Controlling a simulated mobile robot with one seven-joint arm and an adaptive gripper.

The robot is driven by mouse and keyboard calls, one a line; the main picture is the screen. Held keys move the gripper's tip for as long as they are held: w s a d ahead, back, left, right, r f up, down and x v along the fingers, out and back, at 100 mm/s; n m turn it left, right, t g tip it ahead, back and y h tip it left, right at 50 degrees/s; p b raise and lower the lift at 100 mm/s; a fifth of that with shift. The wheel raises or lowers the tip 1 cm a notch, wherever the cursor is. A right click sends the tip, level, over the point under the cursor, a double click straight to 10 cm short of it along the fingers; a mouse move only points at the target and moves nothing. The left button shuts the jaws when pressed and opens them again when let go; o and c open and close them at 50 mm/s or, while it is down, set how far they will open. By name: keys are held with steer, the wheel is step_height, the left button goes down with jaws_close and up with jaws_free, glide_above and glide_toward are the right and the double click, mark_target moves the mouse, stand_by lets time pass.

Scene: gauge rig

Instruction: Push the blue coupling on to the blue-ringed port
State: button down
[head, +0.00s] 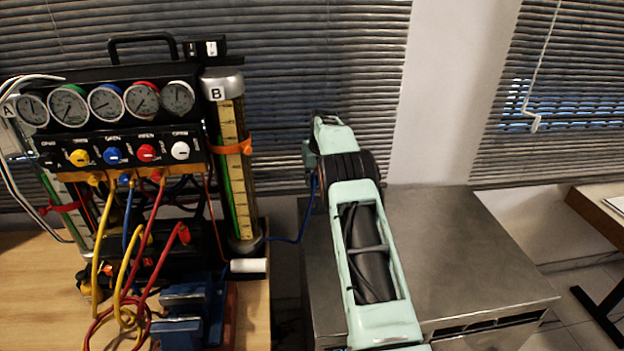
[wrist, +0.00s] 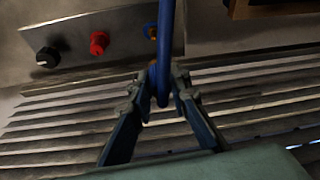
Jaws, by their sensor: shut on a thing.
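In the wrist view my gripper (wrist: 163,88) is shut on the end of the blue hose (wrist: 165,45), where the blue coupling sits. The coupling itself is mostly hidden between the fingers. I cannot tell the gap between coupling and port. In the head view my arm hides the gripper; the blue hose (head: 297,238) runs from the rig towards it.
The gauge rig (head: 120,145) stands on the wooden table at left, with yellow and red hoses and a blue vise (head: 190,305) in front. A grey metal unit (head: 465,250) lies under and right of my arm; its visible top is clear. Window blinds are behind.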

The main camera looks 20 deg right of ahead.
mark_target(314, 188)
stand_by(0.4)
steer(key=shift+f+b, duration=1.75)
steer(key=shift+f, duration=0.85)
steer(key=shift+f+b, duration=0.2)
steer(key=shift+b, duration=0.25)
steer(key=shift+f+b, duration=0.55)
steer(key=shift+f, duration=0.3)
steer(key=shift+f+b, duration=0.35)
steer(key=shift+f, duration=0.1)
stand_by(0.4)
steer(key=c, duration=1.4)
jaws_free()
steer(key=shift+r, duration=0.15)
steer(key=shift+c, duration=0.2)
steer(key=shift+r, duration=0.1)
